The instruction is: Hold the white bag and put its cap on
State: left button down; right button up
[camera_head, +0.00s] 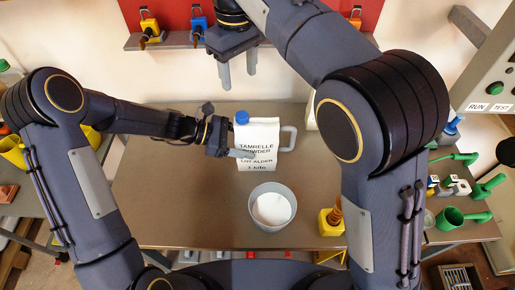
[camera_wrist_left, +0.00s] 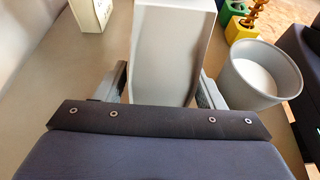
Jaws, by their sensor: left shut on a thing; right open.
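The white bag (camera_head: 258,135) stands on the table in the head view, with printed text on its front and a grey handle on its right. A round blue cap (camera_head: 242,117) shows at the bag's top left corner; I cannot tell whether it is seated there. My left gripper (camera_head: 242,154) is shut on the bag from the left. The wrist view shows the bag (camera_wrist_left: 172,50) between the two fingers (camera_wrist_left: 164,85). My right gripper (camera_head: 238,70) is open and empty, farther back, with its two fingers pointing down and apart from the bag.
A grey bowl of white powder (camera_head: 257,221) stands in front of the bag. A yellow block with a brown-orange piece (camera_head: 331,220) is right of the bowl. A shelf (camera_head: 178,41) with coloured padlock-like items is at the back. The table's left part (camera_head: 160,200) is clear.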

pick_arm(q)
jog(key=shift+c, duration=1.3)
grip_release()
jog(key=b+v, duration=0.1)
jog(key=v, duration=0.6)
jog(key=shift+a, duration=0.4)
jog(key=shift+r, duration=0.15)
